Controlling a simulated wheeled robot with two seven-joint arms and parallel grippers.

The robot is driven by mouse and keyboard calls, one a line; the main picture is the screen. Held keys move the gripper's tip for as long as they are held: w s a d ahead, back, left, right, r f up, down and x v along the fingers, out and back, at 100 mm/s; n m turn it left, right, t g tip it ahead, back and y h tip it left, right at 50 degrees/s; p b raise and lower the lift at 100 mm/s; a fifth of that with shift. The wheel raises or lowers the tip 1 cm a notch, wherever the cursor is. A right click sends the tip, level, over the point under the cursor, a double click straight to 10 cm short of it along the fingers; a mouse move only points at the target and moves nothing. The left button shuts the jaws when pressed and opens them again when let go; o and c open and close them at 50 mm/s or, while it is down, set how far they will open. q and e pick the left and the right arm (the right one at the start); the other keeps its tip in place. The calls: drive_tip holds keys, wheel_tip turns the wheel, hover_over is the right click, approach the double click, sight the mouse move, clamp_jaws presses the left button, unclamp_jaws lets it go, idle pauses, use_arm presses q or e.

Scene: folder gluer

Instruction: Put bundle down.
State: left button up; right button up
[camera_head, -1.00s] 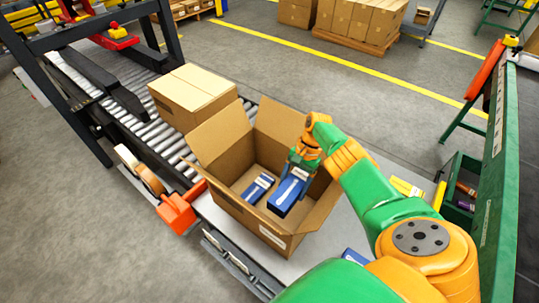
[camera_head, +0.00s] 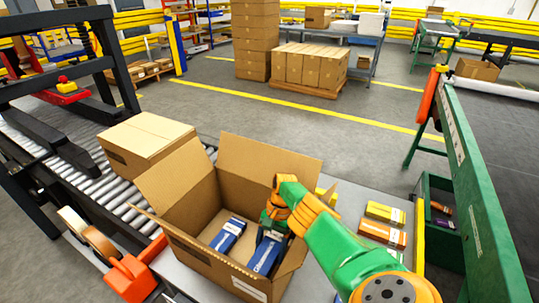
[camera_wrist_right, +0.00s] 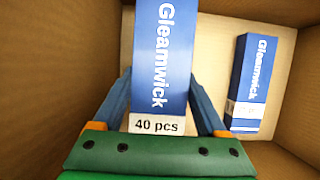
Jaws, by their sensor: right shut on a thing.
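An open cardboard box (camera_head: 180,240) stands on the table beside the roller conveyor, its flaps spread. My right gripper (camera_head: 268,232) reaches down inside it, shut on a blue and white bundle (camera_head: 265,256). In the right wrist view the held bundle (camera_wrist_right: 163,60) reads "Gleamwick" and "40 pcs" and sits between the two fingers (camera_wrist_right: 163,100). A second blue bundle (camera_head: 228,235) lies on the box floor to its left; it also shows in the right wrist view (camera_wrist_right: 252,82). I cannot tell whether the held bundle touches the floor. My left gripper is not in view.
A closed carton (camera_head: 145,140) stands on the roller conveyor (camera_head: 95,190) behind the box. A tape roll with an orange dispenser (camera_head: 130,278) sits at its left. Yellow (camera_head: 385,212) and orange (camera_head: 382,233) packs lie on the table at right, near a green frame (camera_head: 480,200).

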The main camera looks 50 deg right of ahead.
drive_tip(key=shift+f+b, duration=0.3)
drive_tip(key=shift+f, duration=0.2)
drive_tip(key=o, duration=1.6)
drive_tip(key=shift+r, duration=0.1)
wheel_tip(320, 180, up, 2)
drive_tip(key=shift+r+p, duration=0.1)
drive_tip(key=shift+p, duration=1.05)
drive_tip(key=v, duration=0.8)
drive_tip(key=shift+w+d+r, duration=0.15)
drive_tip(key=shift+d, duration=0.1)
drive_tip(key=shift+b+v, duration=0.6)
drive_tip(key=shift+v, duration=0.45)
drive_tip(key=shift+r, duration=0.25)
